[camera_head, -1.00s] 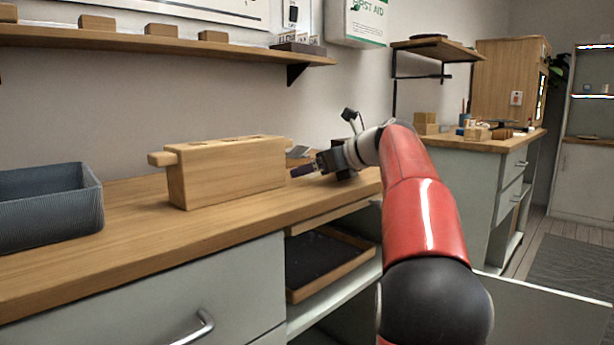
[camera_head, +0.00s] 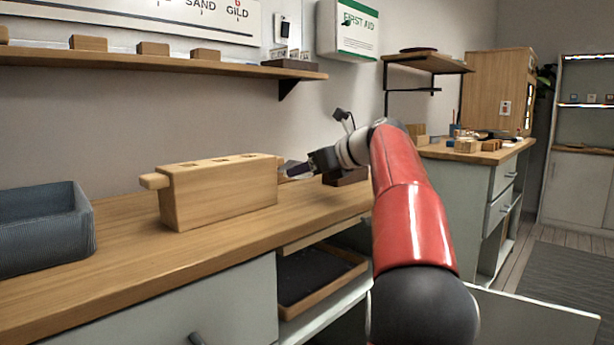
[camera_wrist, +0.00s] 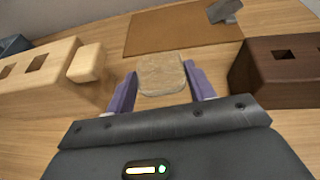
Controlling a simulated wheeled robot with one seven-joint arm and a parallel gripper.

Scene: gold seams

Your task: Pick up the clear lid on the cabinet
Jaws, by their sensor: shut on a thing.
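The clear lid (camera_wrist: 162,75) shows in the wrist view as a small see-through square with rounded corners, the wood grain visible through it. My gripper (camera_wrist: 161,84) is shut on it, one purple finger at each side. In the head view my gripper (camera_head: 288,170) is above the wooden top of the cabinet (camera_head: 120,270), at the right end of a pale wooden block. The lid is too small to make out clearly there.
The pale slotted block (camera_head: 220,197) stands left of my gripper, its peg close by (camera_wrist: 87,63). A dark slotted block (camera_wrist: 283,70) is on the right. A brown mat (camera_wrist: 170,32) lies beyond. A grey bin (camera_head: 45,235) is far left. A wall shelf (camera_head: 150,66) hangs above.

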